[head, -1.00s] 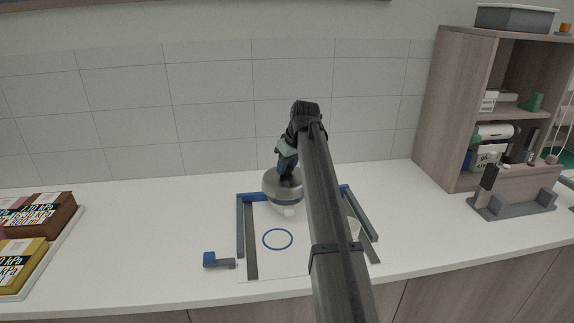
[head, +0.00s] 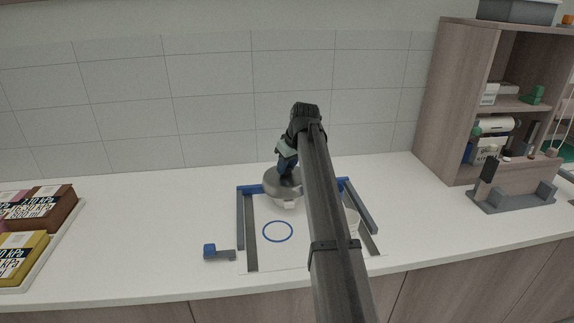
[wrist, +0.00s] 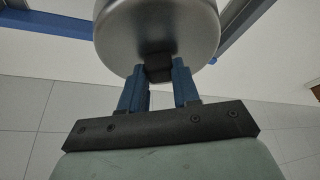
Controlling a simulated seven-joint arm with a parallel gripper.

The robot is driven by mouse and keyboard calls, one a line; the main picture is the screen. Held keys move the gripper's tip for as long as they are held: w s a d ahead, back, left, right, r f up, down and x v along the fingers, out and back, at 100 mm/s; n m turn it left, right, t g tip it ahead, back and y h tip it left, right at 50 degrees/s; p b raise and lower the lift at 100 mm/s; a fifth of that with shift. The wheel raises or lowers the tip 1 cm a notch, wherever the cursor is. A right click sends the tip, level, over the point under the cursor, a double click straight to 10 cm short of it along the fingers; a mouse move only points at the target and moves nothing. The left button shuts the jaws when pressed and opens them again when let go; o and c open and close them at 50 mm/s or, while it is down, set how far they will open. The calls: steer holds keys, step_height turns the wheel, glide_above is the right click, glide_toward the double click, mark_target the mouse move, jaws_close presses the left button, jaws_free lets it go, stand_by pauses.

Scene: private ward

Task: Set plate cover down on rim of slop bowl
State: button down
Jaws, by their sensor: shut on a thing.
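The plate cover (head: 280,187) is a grey metal dome with a dark knob (wrist: 158,66). My gripper (head: 287,168), with blue fingers, is shut on this knob from above. In the wrist view, the fingers (wrist: 160,85) stand on both sides of the knob and the dome (wrist: 155,28) fills the top middle. A small pale part of what looks like the slop bowl (head: 286,205) shows just below the cover. The rest of it is hidden under the cover, so I cannot tell whether the rim is touched. The cover looks about level.
A blue and grey frame (head: 241,215) surrounds the spot, with a blue ring (head: 278,231) marked in front. A white cup (head: 352,222) is partly behind my arm. A blue-grey block (head: 217,252) lies front left. Shelves (head: 450,100) stand right; boxes (head: 35,210) lie left.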

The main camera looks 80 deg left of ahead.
steer(key=shift+f, duration=0.35)
stand_by(0.4)
steer(key=c, duration=0.7)
jaws_free()
steer(key=shift+c, duration=0.2)
steer(key=shift+r, duration=0.1)
steer(key=v, duration=1.3)
steer(key=shift+d+r, duration=0.25)
steer(key=shift+w, duration=0.1)
